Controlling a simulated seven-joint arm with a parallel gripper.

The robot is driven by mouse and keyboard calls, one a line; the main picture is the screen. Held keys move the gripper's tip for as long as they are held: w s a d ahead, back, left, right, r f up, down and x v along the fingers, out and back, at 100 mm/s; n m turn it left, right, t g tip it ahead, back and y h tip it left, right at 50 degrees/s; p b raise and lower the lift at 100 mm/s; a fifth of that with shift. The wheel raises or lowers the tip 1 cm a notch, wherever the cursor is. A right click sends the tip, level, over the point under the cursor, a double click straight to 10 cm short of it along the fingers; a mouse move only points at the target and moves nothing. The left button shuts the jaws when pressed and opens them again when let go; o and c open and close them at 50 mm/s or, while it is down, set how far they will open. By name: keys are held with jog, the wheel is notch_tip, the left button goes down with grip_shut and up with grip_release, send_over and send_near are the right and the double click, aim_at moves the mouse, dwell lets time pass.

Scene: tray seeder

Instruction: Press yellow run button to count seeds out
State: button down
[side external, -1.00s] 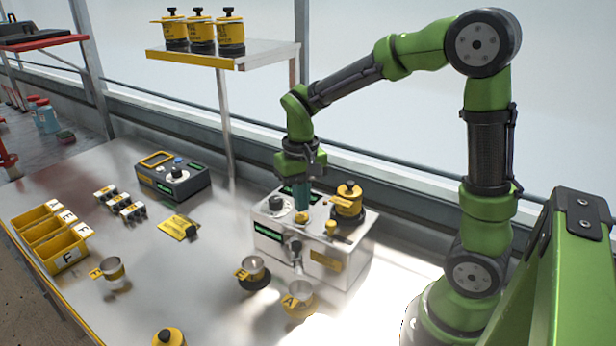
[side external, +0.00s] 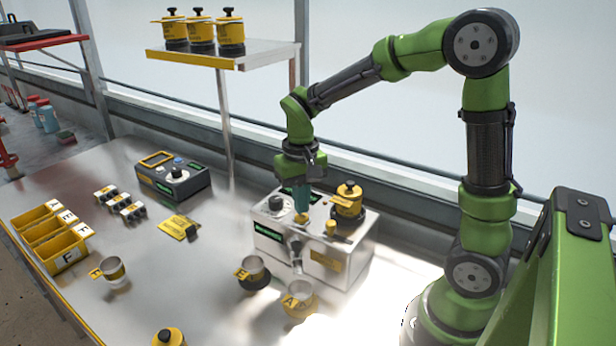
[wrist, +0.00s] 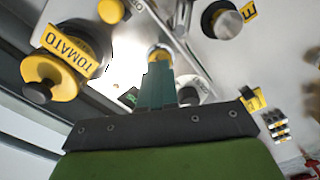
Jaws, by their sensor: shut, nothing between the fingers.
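The seed counter is a silver box (side external: 328,273) with a black knob, green displays and a yellow-lidded hopper (side external: 347,202) on top. The hopper reads TOMATO in the wrist view (wrist: 68,50). The yellow run button (side external: 301,219) is on the top face, near its front edge. My gripper (side external: 301,210) points down over it, with its teal fingers shut and empty. In the wrist view the fingertips (wrist: 158,66) reach to the yellow button (wrist: 158,51), which shows just past them. I cannot tell whether they touch it.
A yellow knob (side external: 330,227) stands right of the button. Metal cups labelled E (side external: 253,268) and A (side external: 299,296) stand in front of the box. Another cup (side external: 114,270), a yellow-trimmed control box (side external: 173,181) and yellow bins (side external: 66,258) are at the left.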

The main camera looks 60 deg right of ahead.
jog(key=shift+f, duration=0.8)
notch_tip(320, 180, up, 8)
dwell(1.1)
jog(key=s+a+r+n+t+y, duration=0.1)
jog(key=s+a+t, duration=0.2)
jog(key=s, duration=0.2)
jog(key=s+a+r+n+t+y, duration=0.1)
jog(key=s+a+r+t, duration=0.1)
jog(key=s, duration=0.4)
jog(key=shift+a+r+t, duration=0.3)
jog(key=shift+a+t, duration=0.45)
jog(key=shift+t, duration=0.35)
